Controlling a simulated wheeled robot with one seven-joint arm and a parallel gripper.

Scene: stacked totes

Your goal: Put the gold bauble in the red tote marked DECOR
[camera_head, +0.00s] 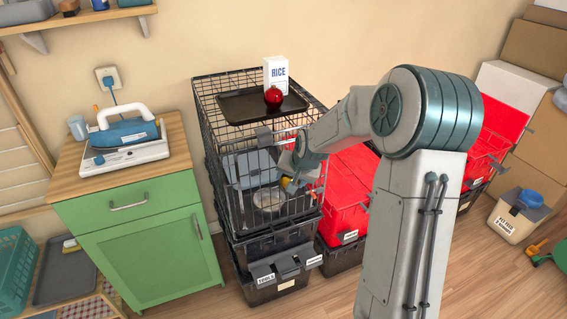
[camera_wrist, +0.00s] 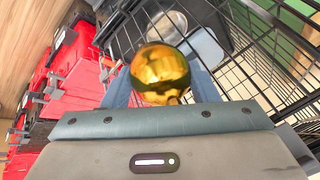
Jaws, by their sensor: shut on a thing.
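The gold bauble (camera_wrist: 160,72) is a shiny ball between the fingers of my gripper (camera_wrist: 160,84). My gripper is shut on it. In the head view the bauble (camera_head: 286,182) is small and partly covered by my gripper (camera_head: 291,178), at the black wire crate (camera_head: 222,120). The wire crate stands on black totes. Red totes (camera_head: 347,193) stand right of the crate, partly behind my arm, and more red (camera_head: 502,125) shows farther right. Red totes (camera_wrist: 85,65) also show at the left of the wrist view. Their labels are too small to read, so I cannot tell which is DECOR.
A dark tray (camera_head: 240,107) on the crate holds a RICE box (camera_head: 275,75) and a red ball (camera_head: 273,98). A round pale thing (camera_head: 270,200) lies inside the crate. A green cabinet (camera_head: 140,235) with an iron (camera_head: 125,132) stands left. Wire mesh (camera_wrist: 262,65) is close beside my gripper.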

